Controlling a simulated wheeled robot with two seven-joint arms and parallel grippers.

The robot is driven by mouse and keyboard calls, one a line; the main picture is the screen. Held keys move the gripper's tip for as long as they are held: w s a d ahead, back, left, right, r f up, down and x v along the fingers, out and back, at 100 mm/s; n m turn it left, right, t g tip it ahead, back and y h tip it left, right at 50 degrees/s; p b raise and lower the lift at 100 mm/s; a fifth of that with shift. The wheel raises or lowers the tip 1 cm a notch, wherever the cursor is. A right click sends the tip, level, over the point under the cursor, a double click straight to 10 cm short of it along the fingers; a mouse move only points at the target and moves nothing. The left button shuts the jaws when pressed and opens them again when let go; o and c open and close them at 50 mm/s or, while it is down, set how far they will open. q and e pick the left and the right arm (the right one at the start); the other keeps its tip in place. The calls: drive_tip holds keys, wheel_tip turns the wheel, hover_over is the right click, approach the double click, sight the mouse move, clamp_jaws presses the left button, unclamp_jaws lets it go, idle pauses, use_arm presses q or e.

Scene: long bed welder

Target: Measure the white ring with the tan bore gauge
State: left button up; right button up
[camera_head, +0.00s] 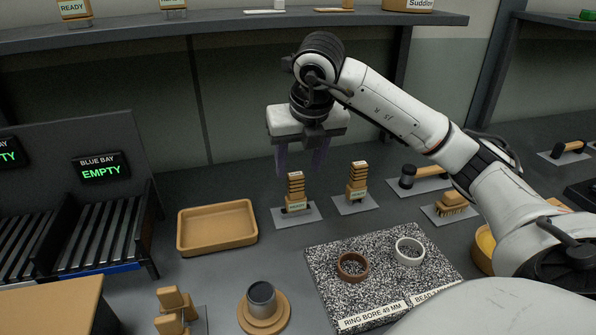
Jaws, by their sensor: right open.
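The white ring (409,252) lies flat at the right of a speckled mat (330,302), beside a brown ring (352,266). Two tan stepped pieces that look like gauges stand upright on small grey plates behind the mat: a left one (295,188) and a right one (357,179). Their labels are too small to read, so I cannot tell which is the bore gauge. My right gripper (300,165) is open and empty, fingers pointing down, above or just behind the left stepped piece. My left gripper is out of view.
An empty tan tray (217,228) sits left of the stepped pieces. A grey cup on a round tan base (262,302) stands in front. A brush (450,206) and a dark-headed tool (410,177) lie right. The roller bay (80,235) at left reads EMPTY. A shelf (230,33) runs overhead.

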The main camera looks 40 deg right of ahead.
sight(295, 186)
drive_tip(key=x, duration=0.9)
drive_tip(key=shift+w+d+f, duration=0.1)
drive_tip(key=shift+w+f, duration=0.05)
drive_tip(key=shift+f, duration=0.35)
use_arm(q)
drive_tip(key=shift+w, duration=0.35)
use_arm(e)
drive_tip(key=c, duration=0.9)
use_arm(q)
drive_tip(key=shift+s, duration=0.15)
use_arm(e)
drive_tip(key=o, duration=0.8)
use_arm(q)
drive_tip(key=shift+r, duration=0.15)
use_arm(e)
drive_tip(key=shift+r, duration=0.15)
